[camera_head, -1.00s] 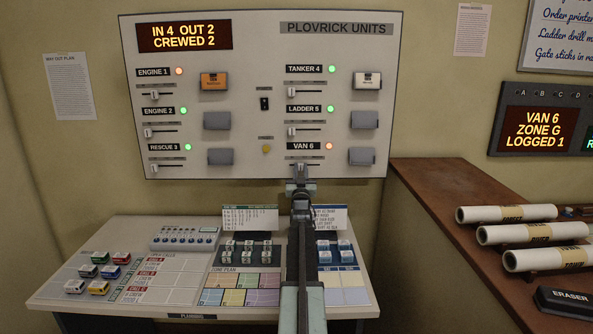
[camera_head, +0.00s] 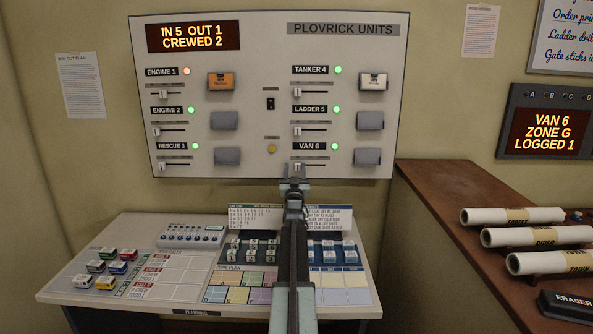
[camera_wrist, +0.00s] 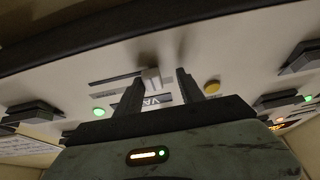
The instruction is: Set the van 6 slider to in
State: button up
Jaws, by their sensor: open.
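The van 6 slider (camera_head: 313,165) is at the lower right of the unit panel, under the VAN 6 label (camera_head: 309,146). Its lamp (camera_head: 334,146) is green. My gripper (camera_head: 294,182) is at the slider's left end and partly hides it. In the wrist view, which is upside down, the pale slider knob (camera_wrist: 152,79) stands between the two dark fingers of my gripper (camera_wrist: 159,82), nearer the left one. The fingers are open. The track (camera_wrist: 113,79) runs to the left from the knob there, so the knob is at the track's left end on the panel.
The panel display (camera_head: 194,37) reads IN 5 OUT 1, CREWED 2. The ENGINE 1 lamp (camera_head: 187,71) is orange; the other unit lamps are green. A yellow button (camera_head: 272,148) is left of the slider. A grey cover (camera_head: 367,157) is to its right.

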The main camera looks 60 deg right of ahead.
jog(key=shift+s+a+f, duration=0.15)
jog(key=shift+s, duration=0.05)
jog(key=b+v, duration=0.3)
jog(key=v, duration=0.4)
jog(key=shift+a, duration=0.2)
